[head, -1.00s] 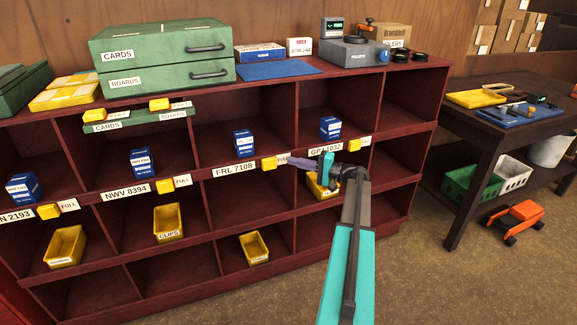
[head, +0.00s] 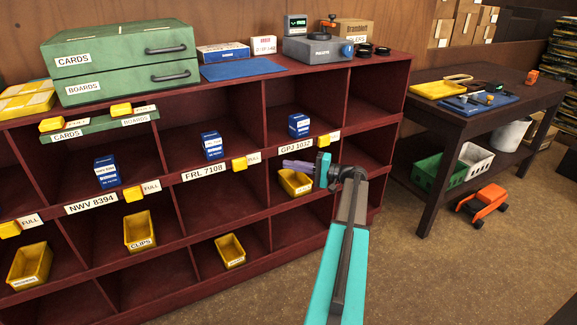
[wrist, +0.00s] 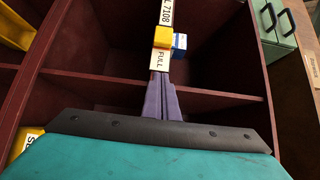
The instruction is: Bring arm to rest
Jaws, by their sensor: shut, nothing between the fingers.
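My gripper (head: 297,165) is at the end of my teal arm, in front of the maroon shelf unit (head: 250,202) in the head view. Its purple fingers (wrist: 163,98) are together with nothing between them in the wrist view. They point toward the shelf edge with the FRL 7108 label. A yellow clip (wrist: 162,38) and a FULL card sit just beyond the fingertips in the wrist view. Whether the fingertips touch the card is hard to tell. A blue box (wrist: 179,45) stands in the compartment behind.
Yellow bins (head: 139,231) and blue boxes (head: 212,146) sit in the compartments. Green drawers (head: 125,62) and a grey scale-like device (head: 318,48) stand on top. A dark table (head: 420,107) is at the right, with an orange toy-like vehicle (head: 482,203) on the floor. Floor right of my arm is clear.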

